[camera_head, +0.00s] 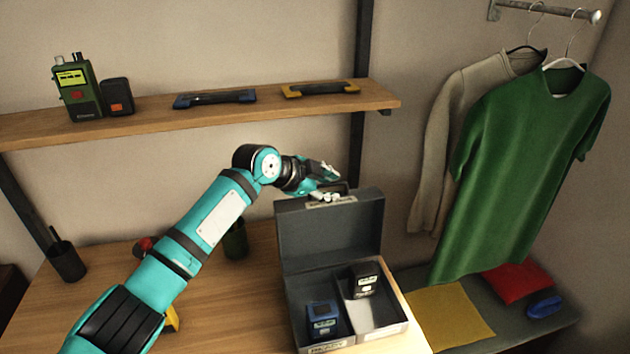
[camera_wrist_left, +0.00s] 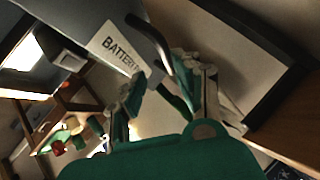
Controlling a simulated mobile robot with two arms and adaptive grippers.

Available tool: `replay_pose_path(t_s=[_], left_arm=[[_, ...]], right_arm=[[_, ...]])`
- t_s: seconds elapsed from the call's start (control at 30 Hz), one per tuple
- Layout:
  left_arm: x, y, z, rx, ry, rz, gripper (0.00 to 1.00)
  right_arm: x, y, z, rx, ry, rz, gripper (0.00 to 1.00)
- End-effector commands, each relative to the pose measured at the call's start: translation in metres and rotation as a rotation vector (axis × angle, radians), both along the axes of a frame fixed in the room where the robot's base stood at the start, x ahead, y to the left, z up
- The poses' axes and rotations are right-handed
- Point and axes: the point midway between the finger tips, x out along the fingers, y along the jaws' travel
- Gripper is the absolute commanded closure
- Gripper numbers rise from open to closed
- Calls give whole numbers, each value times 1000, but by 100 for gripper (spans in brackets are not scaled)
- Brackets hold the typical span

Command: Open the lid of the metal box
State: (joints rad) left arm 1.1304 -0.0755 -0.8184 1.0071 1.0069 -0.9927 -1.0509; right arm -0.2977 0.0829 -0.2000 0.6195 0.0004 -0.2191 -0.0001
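The grey metal box (camera_head: 289,318) stands on the wooden table with its lid (camera_head: 330,232) raised upright at the back. A pale label is on the lid near its top edge, and the wrist view shows "BATTER" on the label (camera_wrist_left: 112,52). A dark handle (camera_wrist_left: 150,38) shows beside that label. My left gripper (camera_head: 330,184) is at the lid's top edge. In the wrist view its two fingers (camera_wrist_left: 155,92) are apart, close to the handle. I cannot tell whether they touch it. My right gripper is out of view.
The box holds a blue device (camera_head: 322,318) in its left compartment and a black device (camera_head: 364,282) in its right one. A wooden shelf (camera_head: 190,112) with radios and handles is above. A dark green cup (camera_head: 236,240) stands left of the box. Shirts hang right.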

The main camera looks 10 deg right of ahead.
Motion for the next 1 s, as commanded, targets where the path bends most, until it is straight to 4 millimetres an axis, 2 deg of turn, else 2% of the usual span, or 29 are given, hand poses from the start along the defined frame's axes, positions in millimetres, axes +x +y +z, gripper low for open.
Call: replay_pose_path(t_s=[0.4, 0.53, 0.7, 0.97, 1.0], left_arm=[[-32, 57, 48, 0, -6, 2, 68], [-40, 70, 60, -1, -4, 2, 68], [-45, 78, 68, 0, -4, 1, 68], [-46, 79, 69, -1, -3, 1, 68], [-46, 79, 69, -1, -3, 1, 68]], right_arm=[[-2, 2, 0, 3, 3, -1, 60], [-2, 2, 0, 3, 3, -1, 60], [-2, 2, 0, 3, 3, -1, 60], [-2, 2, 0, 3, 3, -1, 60], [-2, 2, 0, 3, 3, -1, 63]])
